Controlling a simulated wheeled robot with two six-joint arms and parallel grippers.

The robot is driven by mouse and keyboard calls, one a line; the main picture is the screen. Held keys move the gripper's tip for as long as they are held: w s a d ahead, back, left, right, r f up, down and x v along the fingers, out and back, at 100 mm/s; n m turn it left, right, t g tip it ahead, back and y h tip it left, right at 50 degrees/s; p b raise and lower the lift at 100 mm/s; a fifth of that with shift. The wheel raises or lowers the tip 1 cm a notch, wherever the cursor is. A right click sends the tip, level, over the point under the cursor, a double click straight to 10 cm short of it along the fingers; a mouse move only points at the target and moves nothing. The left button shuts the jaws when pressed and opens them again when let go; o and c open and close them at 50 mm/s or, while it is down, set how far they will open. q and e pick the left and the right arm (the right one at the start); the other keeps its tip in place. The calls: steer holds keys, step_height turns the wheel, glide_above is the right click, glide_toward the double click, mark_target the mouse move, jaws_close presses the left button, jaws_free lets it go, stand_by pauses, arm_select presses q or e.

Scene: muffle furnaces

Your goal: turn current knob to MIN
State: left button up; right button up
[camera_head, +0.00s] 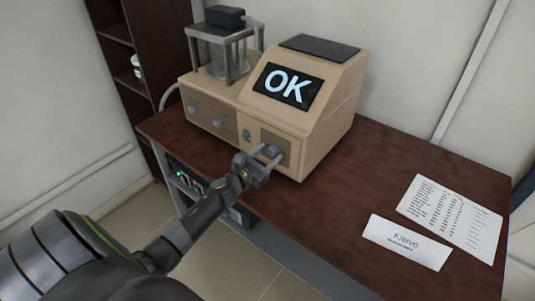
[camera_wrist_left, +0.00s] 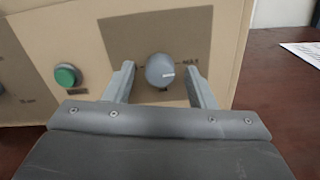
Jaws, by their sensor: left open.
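The beige machine (camera_head: 310,118) stands on the brown table, its screen (camera_head: 287,86) reading OK. The grey round current knob (camera_wrist_left: 160,70) sits on a darker panel at the right of its front; it also shows in the head view (camera_head: 273,150). A white mark on the knob points to the right, toward a label that looks like MAX. My left gripper (camera_head: 268,158) is open in front of the knob. In the left wrist view its fingers (camera_wrist_left: 160,88) stand on either side of the knob, with gaps visible. My right gripper is not in view.
A green button (camera_wrist_left: 66,75) is left of the knob. Two more knobs (camera_head: 217,123) are further left on the front. A white name card (camera_head: 407,243) and a printed sheet (camera_head: 451,214) lie on the table (camera_head: 345,200) at the right. A dark shelf (camera_head: 130,60) stands behind at left.

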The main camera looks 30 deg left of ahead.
arm_select(q)
steer(key=shift+w, duration=0.15)
steer(key=c, duration=1)
steer(key=shift+o, duration=0.2)
